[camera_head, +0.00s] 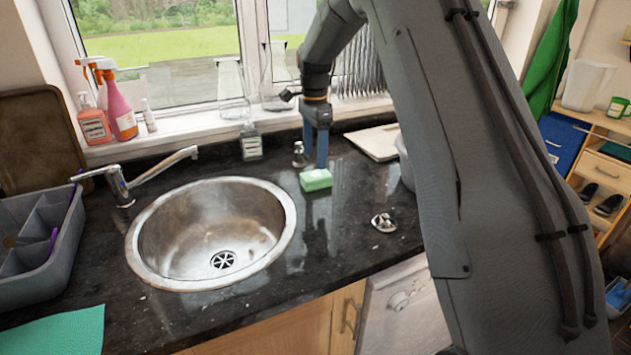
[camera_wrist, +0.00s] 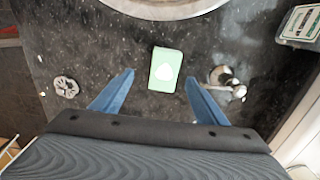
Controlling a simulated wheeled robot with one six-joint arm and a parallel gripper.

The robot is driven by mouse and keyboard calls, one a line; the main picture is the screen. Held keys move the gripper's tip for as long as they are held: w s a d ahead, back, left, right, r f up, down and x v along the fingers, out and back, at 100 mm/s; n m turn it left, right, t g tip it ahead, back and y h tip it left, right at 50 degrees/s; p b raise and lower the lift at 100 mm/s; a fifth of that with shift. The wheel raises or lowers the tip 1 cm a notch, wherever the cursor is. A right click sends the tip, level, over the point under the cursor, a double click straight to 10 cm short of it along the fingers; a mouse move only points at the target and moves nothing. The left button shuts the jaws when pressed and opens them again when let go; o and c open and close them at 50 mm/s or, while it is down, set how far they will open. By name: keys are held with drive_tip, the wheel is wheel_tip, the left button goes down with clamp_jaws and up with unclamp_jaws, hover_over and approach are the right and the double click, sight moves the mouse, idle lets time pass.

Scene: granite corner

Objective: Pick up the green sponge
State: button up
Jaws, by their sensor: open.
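The green sponge (camera_head: 316,180) lies flat on the dark granite counter, just right of the round metal sink. In the wrist view the sponge (camera_wrist: 165,69) shows a pale patch on its top and lies between and a little ahead of the two blue fingers. My gripper (camera_head: 316,158) points down over the counter behind the sponge in the head view. In the wrist view my gripper (camera_wrist: 160,80) is open and empty, with a finger on each side of the sponge and clear space between. I cannot tell the exact height of the fingertips.
The sink (camera_head: 213,232) is left of the sponge. A small metal fitting (camera_head: 299,155) stands close to my gripper; it also shows in the wrist view (camera_wrist: 226,82) beside the right finger. A metal drain piece (camera_head: 383,222) lies to the right. A bottle (camera_head: 251,142) stands behind the sink.

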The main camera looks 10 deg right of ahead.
sight(316, 174)
drive_tip(key=shift+w+d+f+p, duration=0.15)
drive_tip(key=shift+f+p, duration=0.45)
drive_tip(key=shift+f, duration=0.7)
drive_tip(key=shift+w+d+f+p, duration=0.1)
drive_tip(key=shift+w+f+p, duration=0.15)
drive_tip(key=shift+f+p, duration=0.7)
drive_tip(key=shift+w+d+f+p, duration=0.1)
drive_tip(key=shift+w+f+p, duration=0.15)
drive_tip(key=shift+f, duration=1.4)
drive_tip(key=shift+s, duration=0.1)
drive_tip(key=c, duration=1.2)
drive_tip(key=shift+r, duration=0.1)
wheel_tip(316, 174, up, 10)
drive_tip(key=b, duration=0.3)
drive_tip(key=shift+b, duration=0.3)
